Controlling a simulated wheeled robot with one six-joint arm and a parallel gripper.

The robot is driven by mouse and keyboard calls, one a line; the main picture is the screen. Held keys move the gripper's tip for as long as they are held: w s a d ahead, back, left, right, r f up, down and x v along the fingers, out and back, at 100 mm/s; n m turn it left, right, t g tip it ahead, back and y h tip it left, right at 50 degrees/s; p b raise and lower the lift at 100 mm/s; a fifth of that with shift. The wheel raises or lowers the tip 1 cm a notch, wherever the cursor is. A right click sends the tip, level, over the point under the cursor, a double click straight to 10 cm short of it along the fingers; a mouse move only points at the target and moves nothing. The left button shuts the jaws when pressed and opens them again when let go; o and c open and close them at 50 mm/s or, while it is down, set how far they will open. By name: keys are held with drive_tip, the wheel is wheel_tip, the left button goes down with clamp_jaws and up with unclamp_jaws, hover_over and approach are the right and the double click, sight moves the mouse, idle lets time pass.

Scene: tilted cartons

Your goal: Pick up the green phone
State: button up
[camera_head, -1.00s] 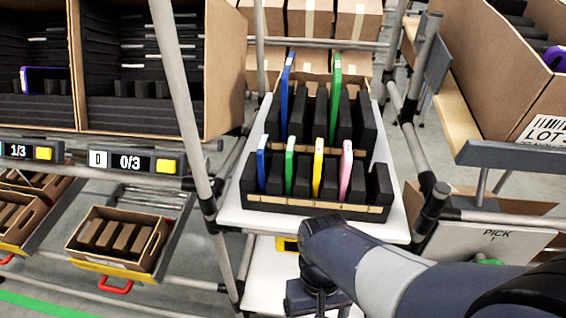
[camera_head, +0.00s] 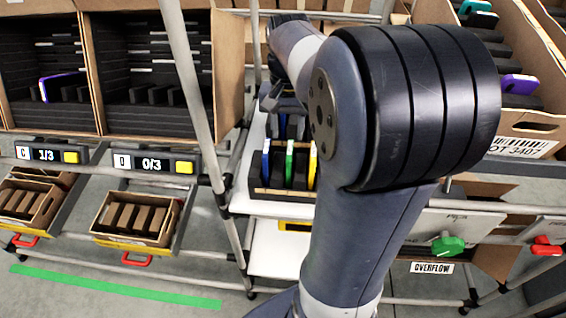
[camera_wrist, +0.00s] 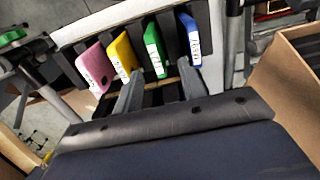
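A green phone (camera_head: 289,163) stands upright in the front row of the black slotted rack (camera_head: 266,192), between a blue phone (camera_head: 265,164) and a yellow phone (camera_head: 311,165). In the wrist view the row runs pink (camera_wrist: 95,68), yellow (camera_wrist: 122,53), green (camera_wrist: 154,50), blue (camera_wrist: 189,40). My gripper (camera_wrist: 160,80) is open and empty, its two fingers pointing toward the green phone and apart from it. A second green phone seen earlier in the back row is hidden behind my arm in the head view.
My arm covers the rack's right side in the head view. A grey metal post (camera_head: 193,95) stands left of the rack. Cartons with black slots (camera_head: 45,117) are at left, and an open carton (camera_head: 525,120) with phones is at right.

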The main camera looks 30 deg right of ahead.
sight(290, 148)
wheel_tip(290, 148, down, 3)
drive_tip(key=shift+f, duration=0.15)
drive_tip(key=shift+s+d+f, duration=0.1)
drive_tip(key=shift+d+f, duration=0.05)
drive_tip(key=shift+f, duration=1.15)
drive_tip(key=shift+d+f, duration=0.15)
drive_tip(key=shift+f, duration=1.15)
drive_tip(key=shift+c, duration=0.6)
clamp_jaws()
